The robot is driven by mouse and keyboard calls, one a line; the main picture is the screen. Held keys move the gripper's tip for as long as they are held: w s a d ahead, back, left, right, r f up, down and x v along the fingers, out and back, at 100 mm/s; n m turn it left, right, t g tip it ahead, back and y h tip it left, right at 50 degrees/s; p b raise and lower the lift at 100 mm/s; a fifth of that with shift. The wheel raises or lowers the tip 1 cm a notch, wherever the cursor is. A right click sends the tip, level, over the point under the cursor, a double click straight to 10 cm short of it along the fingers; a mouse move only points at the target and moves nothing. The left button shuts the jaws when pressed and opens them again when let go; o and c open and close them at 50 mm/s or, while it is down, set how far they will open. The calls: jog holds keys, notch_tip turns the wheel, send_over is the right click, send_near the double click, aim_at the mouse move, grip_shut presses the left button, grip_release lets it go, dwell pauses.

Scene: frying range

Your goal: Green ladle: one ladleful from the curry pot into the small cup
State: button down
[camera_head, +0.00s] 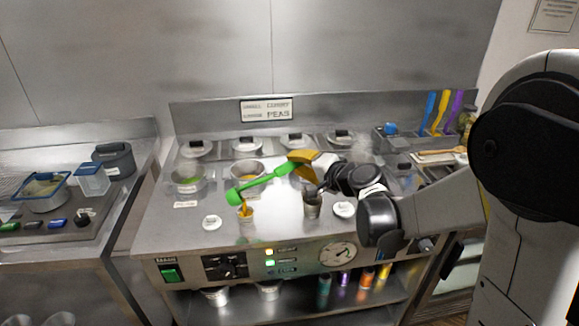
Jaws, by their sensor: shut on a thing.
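My gripper (312,161) is shut on the handle of the green ladle (262,183), above the counter. The ladle reaches left and down, with its bowl tilted over the small cup (247,217). Yellow-orange curry shows between the bowl and the cup's mouth; I cannot tell how much is inside the cup. The curry pot (247,166), with yellow-orange contents, sits in the counter just behind the ladle. A larger, darker cup (312,211) stands to the right, below my gripper.
A pot with green contents (187,186) is at the left, with several lidded pots behind. White lids (212,222) lie near the cups. A sign (266,110) reads small curry, large peas. Blue, yellow and purple utensils (441,110) stand at the back right.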

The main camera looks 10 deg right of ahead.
notch_tip(320, 180, down, 6)
jog(key=d+m+y+b, duration=0.1)
jog(key=d+m+b, duration=0.1)
jog(key=b, duration=0.3)
jog(key=shift+w+m+t+y, duration=0.15)
jog(key=shift+m+t+y, duration=0.15)
jog(key=shift+y, duration=0.1)
jog(key=shift+r, duration=0.2)
dwell(0.4)
